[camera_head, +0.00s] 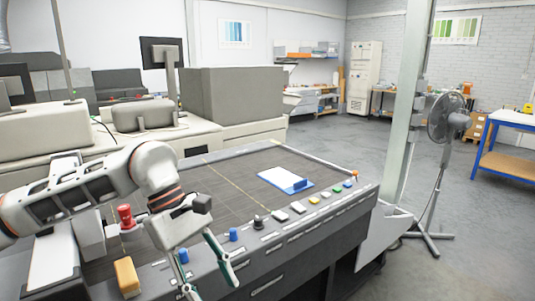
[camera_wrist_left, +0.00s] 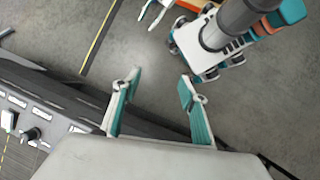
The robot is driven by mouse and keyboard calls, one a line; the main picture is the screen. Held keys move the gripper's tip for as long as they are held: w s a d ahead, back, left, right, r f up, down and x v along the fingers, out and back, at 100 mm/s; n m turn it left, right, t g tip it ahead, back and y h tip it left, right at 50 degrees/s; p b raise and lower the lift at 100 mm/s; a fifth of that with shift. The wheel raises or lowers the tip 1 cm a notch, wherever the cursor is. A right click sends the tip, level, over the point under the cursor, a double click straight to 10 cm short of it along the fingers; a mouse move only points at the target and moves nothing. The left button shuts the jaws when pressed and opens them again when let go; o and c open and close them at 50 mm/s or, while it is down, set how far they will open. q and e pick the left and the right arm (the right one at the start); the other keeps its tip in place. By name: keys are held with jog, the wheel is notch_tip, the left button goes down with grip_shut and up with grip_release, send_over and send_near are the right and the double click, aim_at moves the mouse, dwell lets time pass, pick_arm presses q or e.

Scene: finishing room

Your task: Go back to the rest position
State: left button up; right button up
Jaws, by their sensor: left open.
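My left gripper (camera_head: 210,287) is at the front side of the grey console (camera_head: 225,193) in the head view, past its row of buttons, pointing down. In the left wrist view my left gripper (camera_wrist_left: 160,80) has its two teal-lined fingers apart, with only floor seen between them. It holds nothing. A cut-off white and teal part at the top edge of the wrist view looks like part of my right gripper (camera_wrist_left: 152,14). My right arm does not show in the head view.
A blue clipboard-like holder with white sheets (camera_head: 285,180) lies on the console top. A red button (camera_head: 125,215), a yellow block (camera_head: 127,277) and several coloured buttons line the console. A metal post (camera_head: 405,110) and a standing fan (camera_head: 446,120) are at right. Open floor lies beyond.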

pick_arm(q)
jog(key=s+d+r+n+g+h, duration=0.1)
jog(key=s+d+r+n+h, duration=0.15)
jog(key=d+n+h, duration=0.45)
jog(key=s+d+r+n+h, duration=0.25)
jog(key=d+n+h, duration=0.35)
jog(key=d+h, duration=0.3)
jog(key=w+a+f+n+t+y, duration=0.2)
jog(key=w+a+f+n+t, duration=0.25)
jog(key=n+t, duration=0.6)
jog(key=w+a+f+n+t+y, duration=0.1)
jog(key=w+a+f+n+t, duration=0.3)
jog(key=n+t, duration=0.65)
jog(key=w+a+f+n+y, duration=0.1)
jog(key=a+f+n+y, duration=0.35)
jog(key=f+n, duration=0.25)
jog(key=a+f+n+y, duration=0.3)
jog(key=f+n+y, duration=0.2)
jog(key=f+n, duration=0.25)
jog(key=s+a+f+n+g+y, duration=0.3)
jog(key=s+a+f+n, duration=0.2)
jog(key=s+f, duration=0.3)
jog(key=s+a+f+n+g+y, duration=0.3)
jog(key=s+a+f, duration=0.3)
jog(key=f, duration=0.8)
jog(key=shift+s+n, duration=0.85)
pick_arm(e)
jog(key=shift+w+a+r, duration=0.2)
jog(key=shift+a+r, duration=0.25)
jog(key=shift+r, duration=0.2)
